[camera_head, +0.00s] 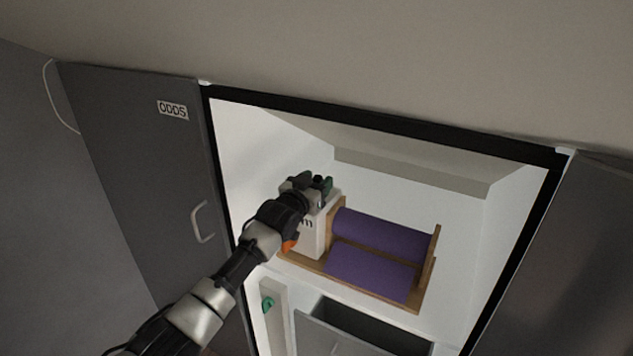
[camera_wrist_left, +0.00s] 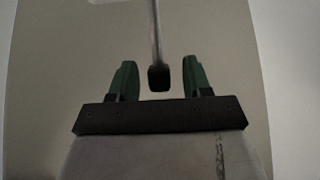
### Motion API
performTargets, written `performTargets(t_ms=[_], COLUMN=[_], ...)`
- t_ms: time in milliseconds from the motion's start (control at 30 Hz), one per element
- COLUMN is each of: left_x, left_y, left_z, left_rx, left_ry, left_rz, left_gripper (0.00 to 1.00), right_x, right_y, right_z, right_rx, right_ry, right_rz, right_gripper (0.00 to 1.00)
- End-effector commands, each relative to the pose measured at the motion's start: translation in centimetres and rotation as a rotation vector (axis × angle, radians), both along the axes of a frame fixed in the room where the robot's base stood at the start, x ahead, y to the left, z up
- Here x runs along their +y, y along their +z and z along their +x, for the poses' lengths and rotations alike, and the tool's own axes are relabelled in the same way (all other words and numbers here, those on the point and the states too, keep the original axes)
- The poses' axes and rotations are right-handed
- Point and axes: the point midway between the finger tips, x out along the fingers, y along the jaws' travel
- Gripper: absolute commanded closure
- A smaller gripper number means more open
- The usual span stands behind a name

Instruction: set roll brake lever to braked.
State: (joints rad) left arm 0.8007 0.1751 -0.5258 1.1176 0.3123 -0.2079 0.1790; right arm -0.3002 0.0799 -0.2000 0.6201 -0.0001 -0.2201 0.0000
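A wooden roll holder (camera_head: 432,268) with purple rolls (camera_head: 385,235) stands on the upper shelf of the open cupboard. A white box (camera_head: 313,238) with partly hidden dark letters is at its left end. My left gripper (camera_head: 322,187) is above that box, its arm covering part of it. In the left wrist view, a thin rod with a dark block end (camera_wrist_left: 159,77), apparently the brake lever, lies between the open green fingers of my left gripper (camera_wrist_left: 160,65), with gaps on both sides. The lever cannot be made out in the head view. My right gripper is out of view.
The cupboard's grey left door (camera_head: 135,150), labelled ODDS, and right door (camera_head: 590,240) stand open. A dark drawer (camera_head: 375,325) and a small green item (camera_head: 267,304) are below. An orange piece (camera_head: 290,244) shows beside my arm. The shelf space right of the holder is clear.

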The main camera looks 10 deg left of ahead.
Motion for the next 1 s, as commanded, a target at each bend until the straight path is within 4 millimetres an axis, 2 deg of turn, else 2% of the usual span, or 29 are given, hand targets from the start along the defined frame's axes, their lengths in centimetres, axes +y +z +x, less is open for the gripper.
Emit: performTargets(t_ms=[367, 1000], left_x=[0.3, 3.4], left_y=[0.1, 0.0], left_z=[-0.7, -9.2], left_rx=[-0.003, -0.002], left_ry=[-0.001, 0.001], left_rz=[-0.002, -0.001], left_gripper=[0.51, 0.51], right_x=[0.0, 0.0], right_y=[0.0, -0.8], right_z=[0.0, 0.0], right_rx=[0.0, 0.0], right_ry=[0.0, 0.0], right_rz=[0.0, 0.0], right_gripper=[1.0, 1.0])
